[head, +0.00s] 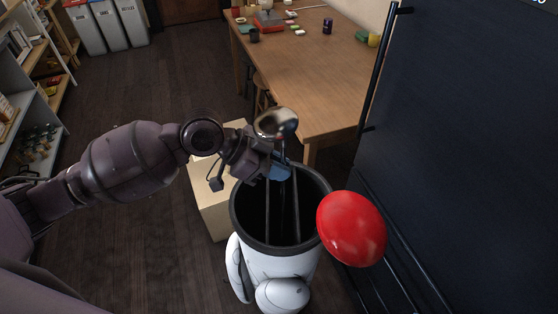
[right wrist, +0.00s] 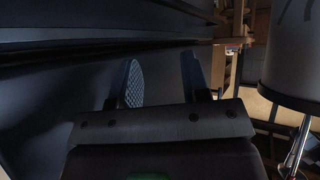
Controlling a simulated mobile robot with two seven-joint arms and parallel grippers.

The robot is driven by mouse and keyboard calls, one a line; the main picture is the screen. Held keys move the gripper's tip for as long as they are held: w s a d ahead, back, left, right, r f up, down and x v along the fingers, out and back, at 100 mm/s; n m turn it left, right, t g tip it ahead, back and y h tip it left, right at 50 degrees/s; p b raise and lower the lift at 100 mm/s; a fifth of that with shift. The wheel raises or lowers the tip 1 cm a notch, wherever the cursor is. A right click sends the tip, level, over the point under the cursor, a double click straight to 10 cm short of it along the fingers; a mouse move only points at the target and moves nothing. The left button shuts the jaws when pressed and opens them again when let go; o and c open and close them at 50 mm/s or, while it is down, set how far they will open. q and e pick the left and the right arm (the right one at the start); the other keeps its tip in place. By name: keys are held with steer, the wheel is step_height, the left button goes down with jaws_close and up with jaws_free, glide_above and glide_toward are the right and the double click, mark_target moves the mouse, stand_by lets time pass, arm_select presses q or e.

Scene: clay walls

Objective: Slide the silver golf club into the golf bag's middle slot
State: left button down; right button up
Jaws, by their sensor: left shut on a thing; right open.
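The golf bag (head: 284,262) stands upright at the middle bottom of the head view, white with a dark round rim and a dark inside. Thin bars divide its opening into slots. The silver golf club (head: 273,123) shows its shiny head just above my left gripper (head: 279,168). That gripper is shut on the club over the bag's far rim. The gripper hides much of the shaft, and I cannot tell which slot the lower end is over or in. My right gripper (right wrist: 161,82) is open and empty in the right wrist view, in front of a dark surface.
A red rounded thing (head: 352,228) is beside the bag's rim on the right. A pale box (head: 212,205) stands behind the bag. A wooden table (head: 305,75) is beyond, a dark panel (head: 470,150) at right, and shelves (head: 28,80) at left. Open floor lies left.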

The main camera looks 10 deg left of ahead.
arm_select(q)
step_height(320, 180, down, 5)
steer(key=shift+f+b, duration=0.1)
steer(key=shift+b, duration=0.95)
steer(key=c, duration=1.1)
jaws_free()
